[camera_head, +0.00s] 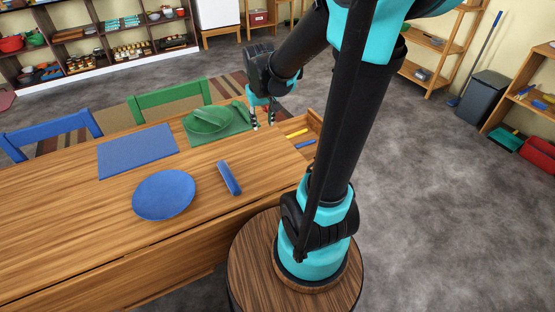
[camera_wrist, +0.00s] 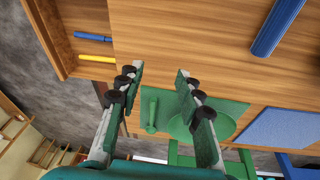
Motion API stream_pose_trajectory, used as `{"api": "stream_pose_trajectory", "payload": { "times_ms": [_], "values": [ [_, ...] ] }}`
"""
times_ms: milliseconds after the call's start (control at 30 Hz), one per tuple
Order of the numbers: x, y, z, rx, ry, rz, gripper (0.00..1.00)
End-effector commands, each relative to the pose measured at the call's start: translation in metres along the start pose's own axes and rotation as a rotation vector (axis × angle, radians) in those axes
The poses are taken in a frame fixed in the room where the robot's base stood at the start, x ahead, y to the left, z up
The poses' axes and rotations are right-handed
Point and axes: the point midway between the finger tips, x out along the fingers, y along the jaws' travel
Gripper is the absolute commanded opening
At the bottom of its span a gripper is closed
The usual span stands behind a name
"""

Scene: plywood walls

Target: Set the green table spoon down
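I cannot make out a green table spoon for certain. A long green piece (camera_head: 240,108) lies on the green placemat (camera_head: 232,127), beside the green dish (camera_head: 208,119). In the wrist view this green piece (camera_wrist: 151,110) shows between my fingers and beyond them; it looks like a rolled napkin, and a spoon on it cannot be told. My gripper (camera_head: 263,118) is over the table's far right corner, by the placemat's right edge. In the wrist view its fingers (camera_wrist: 160,75) stand apart with nothing seen held between them.
An open drawer (camera_head: 303,130) right of my gripper holds yellow and blue utensils. A blue plate (camera_head: 164,194), blue rolled napkin (camera_head: 229,178) and blue placemat (camera_head: 137,151) are on the table (camera_head: 90,215). Green (camera_head: 170,97) and blue (camera_head: 52,132) chairs stand behind. The near tabletop is clear.

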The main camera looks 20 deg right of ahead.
Motion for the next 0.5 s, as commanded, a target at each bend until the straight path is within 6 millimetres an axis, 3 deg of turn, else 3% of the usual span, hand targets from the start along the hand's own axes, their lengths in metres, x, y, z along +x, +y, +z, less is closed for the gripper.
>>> {"api": "stream_pose_trajectory", "payload": {
  "times_ms": [33,200,333,500],
  "values": [
    [0.002,0.002,0.023,0.014,0.016,-0.006,0.36],
    [0.011,0.001,0.086,0.054,0.077,-0.029,0.36],
    [0.020,-0.002,0.122,0.078,0.112,-0.043,0.36],
    [0.026,-0.004,0.145,0.094,0.136,-0.050,0.36]
  ]
}}
